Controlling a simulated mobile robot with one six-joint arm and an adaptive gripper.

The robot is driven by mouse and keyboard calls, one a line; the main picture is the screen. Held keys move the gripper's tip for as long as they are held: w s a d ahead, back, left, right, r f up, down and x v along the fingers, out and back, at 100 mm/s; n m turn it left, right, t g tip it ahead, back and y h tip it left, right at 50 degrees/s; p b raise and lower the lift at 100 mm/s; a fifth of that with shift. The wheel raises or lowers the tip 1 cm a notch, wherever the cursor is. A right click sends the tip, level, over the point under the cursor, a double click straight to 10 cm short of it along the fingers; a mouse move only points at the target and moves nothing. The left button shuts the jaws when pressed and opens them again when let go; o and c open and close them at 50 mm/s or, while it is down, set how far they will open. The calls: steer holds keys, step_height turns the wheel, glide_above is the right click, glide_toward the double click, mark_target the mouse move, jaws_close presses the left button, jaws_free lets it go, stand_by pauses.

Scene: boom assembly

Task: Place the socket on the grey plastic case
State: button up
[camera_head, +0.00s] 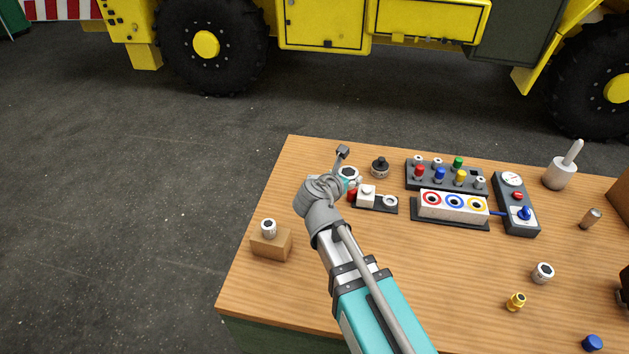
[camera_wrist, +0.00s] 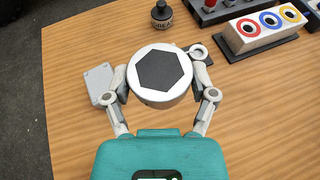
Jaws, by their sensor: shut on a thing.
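My gripper (camera_wrist: 160,84) is shut on a socket (camera_wrist: 163,73), a round white-silver piece with a dark hexagonal opening. The socket's open face points toward the wrist camera. In the head view the held socket (camera_head: 348,173) shows just beyond my wrist, over the far left part of the table. A light grey, squarish piece (camera_wrist: 100,84), which looks like the grey plastic case, lies left of the socket in the wrist view, partly behind the left finger. My arm hides that spot in the head view. The height of the socket above the table is unclear.
Control panels (camera_head: 447,175) stand to the right. Another socket (camera_head: 268,227) sits on a wooden block (camera_head: 271,246).

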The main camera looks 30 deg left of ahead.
steer(key=shift+n+y, duration=0.6)
steer(key=s+a, duration=0.1)
steer(key=a, duration=0.1)
steer(key=s+a, duration=0.2)
steer(key=shift+r, duration=0.4)
steer(key=shift+a, duration=0.1)
steer(key=w+a+f+b, duration=0.3)
steer(key=w+a+f, duration=0.1)
steer(key=w+a+f+b, duration=0.4)
steer(key=w, duration=0.1)
steer(key=shift+b, duration=0.3)
steer(key=shift+w+a+f+b, duration=0.35)
steer(key=shift+f+b, duration=0.15)
